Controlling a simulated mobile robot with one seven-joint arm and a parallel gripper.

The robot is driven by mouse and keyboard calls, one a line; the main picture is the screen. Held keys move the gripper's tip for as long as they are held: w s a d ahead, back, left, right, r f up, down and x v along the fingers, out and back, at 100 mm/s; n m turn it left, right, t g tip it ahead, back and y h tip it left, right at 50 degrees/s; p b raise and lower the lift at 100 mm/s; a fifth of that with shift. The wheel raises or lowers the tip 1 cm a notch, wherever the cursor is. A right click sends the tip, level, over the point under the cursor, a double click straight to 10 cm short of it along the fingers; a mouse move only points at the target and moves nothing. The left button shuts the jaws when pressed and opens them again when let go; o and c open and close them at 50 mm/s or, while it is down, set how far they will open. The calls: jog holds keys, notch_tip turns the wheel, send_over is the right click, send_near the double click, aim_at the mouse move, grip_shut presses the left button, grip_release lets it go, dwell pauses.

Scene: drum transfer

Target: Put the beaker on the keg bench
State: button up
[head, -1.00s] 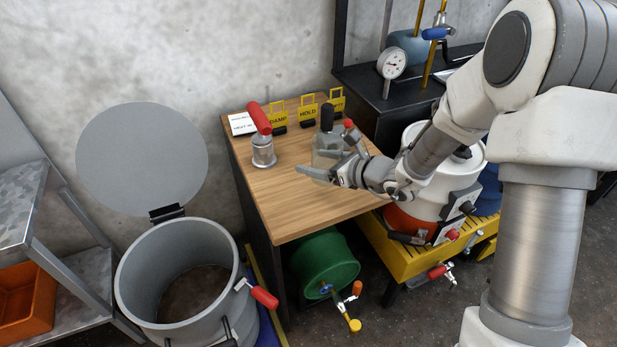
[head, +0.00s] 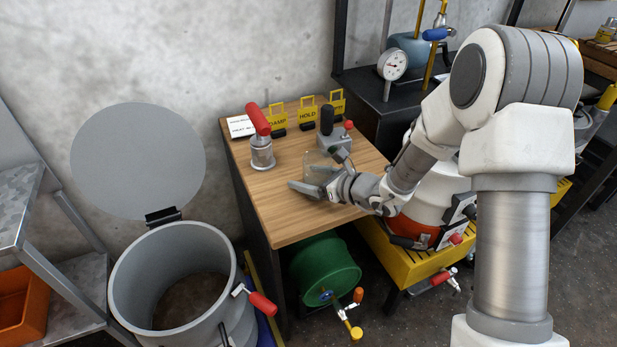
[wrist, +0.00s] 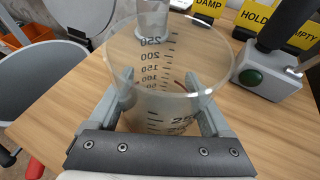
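The beaker (wrist: 165,85) is clear, with dark volume marks, and fills the middle of the wrist view. In the head view the beaker (head: 318,160) is faint over the wooden bench top (head: 285,215). My gripper (wrist: 162,95) has one finger on each side of the beaker, close to its wall; I cannot tell whether both press on it. In the head view my gripper (head: 318,180) is low over the bench top. Whether the beaker's base touches the wood is hidden. No label shows which bench is the keg bench.
A red-handled metal device (head: 262,150) stands left of the beaker, and a black-handled grey one (head: 328,135) behind it. Yellow tags (head: 307,115) line the back. An open grey drum (head: 180,275) is left, a green keg (head: 325,268) below, a yellow grated stand (head: 400,262) right.

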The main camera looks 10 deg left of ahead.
jog(key=shift+o, duration=1)
